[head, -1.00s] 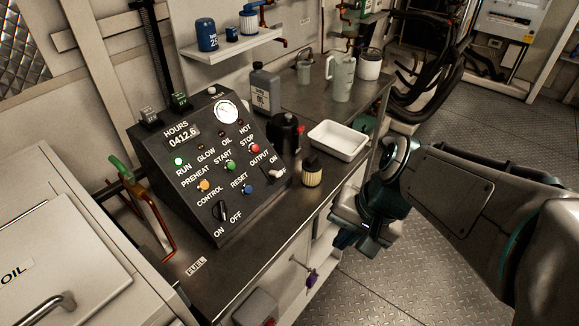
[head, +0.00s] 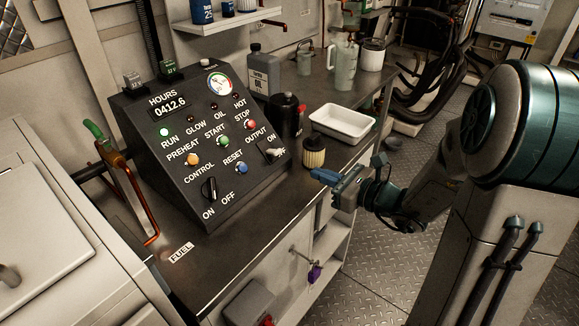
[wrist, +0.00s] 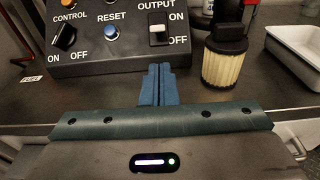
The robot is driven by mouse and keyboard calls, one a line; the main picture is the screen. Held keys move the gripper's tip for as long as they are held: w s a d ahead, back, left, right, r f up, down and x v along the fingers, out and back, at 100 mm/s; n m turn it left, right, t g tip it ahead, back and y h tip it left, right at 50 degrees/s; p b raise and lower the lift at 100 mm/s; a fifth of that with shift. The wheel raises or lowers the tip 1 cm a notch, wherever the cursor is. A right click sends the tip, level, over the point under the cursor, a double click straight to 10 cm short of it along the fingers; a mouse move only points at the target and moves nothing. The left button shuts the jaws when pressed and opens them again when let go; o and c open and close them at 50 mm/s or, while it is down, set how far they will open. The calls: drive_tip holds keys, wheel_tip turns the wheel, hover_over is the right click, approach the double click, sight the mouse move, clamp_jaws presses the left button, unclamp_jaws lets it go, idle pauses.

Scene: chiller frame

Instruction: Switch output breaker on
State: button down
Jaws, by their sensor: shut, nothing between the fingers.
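The output breaker (head: 272,154) is a white toggle at the lower right of the black sloped control panel (head: 170,200), under the word OUTPUT. Its white handle sits low and partly covers the OFF label in the head view. My gripper (head: 318,175) has blue fingers, pressed together and empty, at the bench's front edge. In the wrist view my gripper (wrist: 165,68) points at the panel's lower edge, apart from the toggle.
A pleated filter (head: 313,152) with a black top stands on the bench just right of the panel, close to my fingers. A white tray (head: 342,134) and a dark container (head: 284,115) are behind it. The black control knob (head: 209,188) and reset button (head: 240,196) are left of the breaker.

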drive_tip(key=shift+a, duration=0.1)
approach(273, 151)
drive_tip(key=w+a+f, duration=0.1)
drive_tip(key=w+a, duration=0.1)
drive_tip(key=w+a+f, duration=0.2)
idle(0.5)
drive_tip(key=shift+d+r+p, duration=0.1)
drive_tip(key=shift+r+p, duration=0.05)
drive_tip(key=shift+p, duration=0.2)
